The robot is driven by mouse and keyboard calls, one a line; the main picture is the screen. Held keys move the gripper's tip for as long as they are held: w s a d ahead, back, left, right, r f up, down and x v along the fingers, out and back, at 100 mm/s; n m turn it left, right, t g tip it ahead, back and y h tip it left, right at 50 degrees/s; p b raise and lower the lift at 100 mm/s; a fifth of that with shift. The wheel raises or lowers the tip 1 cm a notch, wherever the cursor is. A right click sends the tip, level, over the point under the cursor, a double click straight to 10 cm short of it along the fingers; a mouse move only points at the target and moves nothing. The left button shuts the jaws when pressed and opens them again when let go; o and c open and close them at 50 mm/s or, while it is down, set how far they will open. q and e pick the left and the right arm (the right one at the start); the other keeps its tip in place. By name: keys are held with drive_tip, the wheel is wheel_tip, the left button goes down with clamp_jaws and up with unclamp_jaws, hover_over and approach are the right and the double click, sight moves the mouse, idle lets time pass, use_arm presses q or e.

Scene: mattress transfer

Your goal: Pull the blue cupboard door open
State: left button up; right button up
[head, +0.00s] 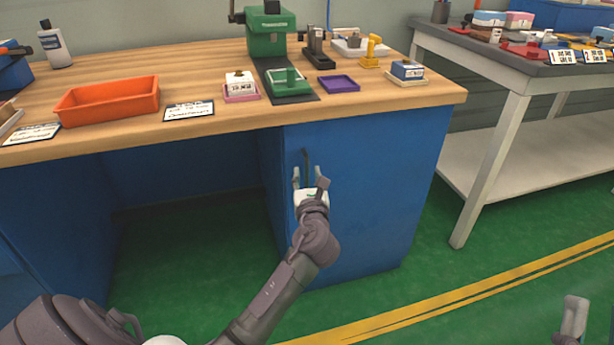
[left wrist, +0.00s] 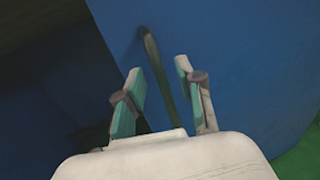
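The blue cupboard door (head: 375,190) is under the right end of the wooden workbench and looks closed. It fills much of the left wrist view (left wrist: 240,60). A dark upright bar handle (head: 306,163) is near the door's left edge; it also shows in the left wrist view (left wrist: 152,55). My left gripper (head: 309,178) is in front of the handle, fingers open. In the left wrist view the handle runs down between the two fingers (left wrist: 160,85), with gaps on both sides. My right gripper (head: 573,318) shows only partly at the bottom right, away from the cupboard.
The workbench top (head: 200,70) overhangs the door and carries an orange tray (head: 108,100) and a green press (head: 270,30). An open knee space is left of the cupboard. A grey-topped table (head: 480,45) stands to the right. Green floor (head: 430,260) in front is clear.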

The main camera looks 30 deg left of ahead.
use_arm(q)
drive_tip(key=shift+x, duration=0.95)
use_arm(e)
drive_tip(key=shift+s+d+r+t+y, duration=0.1)
drive_tip(key=shift+s+r+t+y, duration=0.3)
drive_tip(key=shift+s+r+t, duration=0.4)
drive_tip(key=shift+s, duration=0.1)
use_arm(q)
clamp_jaws()
